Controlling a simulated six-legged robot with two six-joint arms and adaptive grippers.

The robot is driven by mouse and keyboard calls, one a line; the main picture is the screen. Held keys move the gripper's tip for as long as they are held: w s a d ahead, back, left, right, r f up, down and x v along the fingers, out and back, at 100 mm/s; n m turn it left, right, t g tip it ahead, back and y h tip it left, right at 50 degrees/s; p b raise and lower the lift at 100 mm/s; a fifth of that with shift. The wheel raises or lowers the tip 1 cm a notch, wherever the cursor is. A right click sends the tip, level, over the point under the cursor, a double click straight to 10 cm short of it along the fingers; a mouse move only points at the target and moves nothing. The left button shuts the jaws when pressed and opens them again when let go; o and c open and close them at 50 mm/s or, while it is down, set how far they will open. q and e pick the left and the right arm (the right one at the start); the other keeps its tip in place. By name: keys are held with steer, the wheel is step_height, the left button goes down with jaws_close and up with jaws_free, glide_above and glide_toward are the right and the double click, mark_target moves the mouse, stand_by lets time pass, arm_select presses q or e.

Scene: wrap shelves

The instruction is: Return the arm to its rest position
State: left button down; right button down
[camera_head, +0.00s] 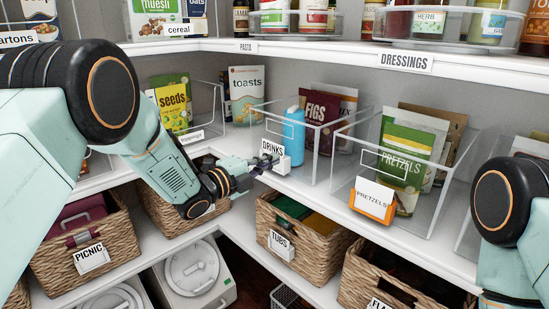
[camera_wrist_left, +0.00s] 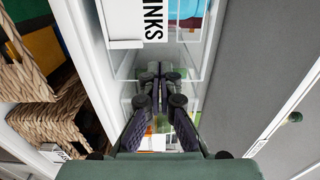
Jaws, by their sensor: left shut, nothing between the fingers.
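My left arm comes in from the left in the head view and reaches toward the shelf corner. I cannot tell whether the fingertips touch the label. My right arm shows at the right edge of the head view; its gripper is out of frame.
Wicker baskets labelled TUBS (camera_head: 300,262) and PICNIC (camera_head: 112,262) stand below. Open space lies in front of the shelves.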

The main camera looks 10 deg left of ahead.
arm_select(q)
steer(key=p+v, duration=0.1)
steer(key=v, duration=0.6)
steer(key=s+a+f+n+g+y, duration=0.35)
steer(key=s+f+n, duration=0.35)
steer(key=f+n, duration=0.35)
steer(key=s+a+f+n+g+y, duration=0.2)
steer(key=s+f+n+y, duration=0.4)
steer(key=f+n, duration=0.4)
steer(key=s+a+f+n+g, duration=0.1)
steer(key=s+f+g, duration=0.3)
steer(key=s, duration=1.2)
steer(key=s+a+f+n+g+y, duration=0.1)
steer(key=s+f+n+g, duration=0.3)
steer(key=s, duration=1.3)
step_height(320, 180, down, 4)
steer(key=shift+a+g, duration=0.35)
steer(key=shift+a, duration=0.2)
steer(key=shift+n+y, duration=0.25)
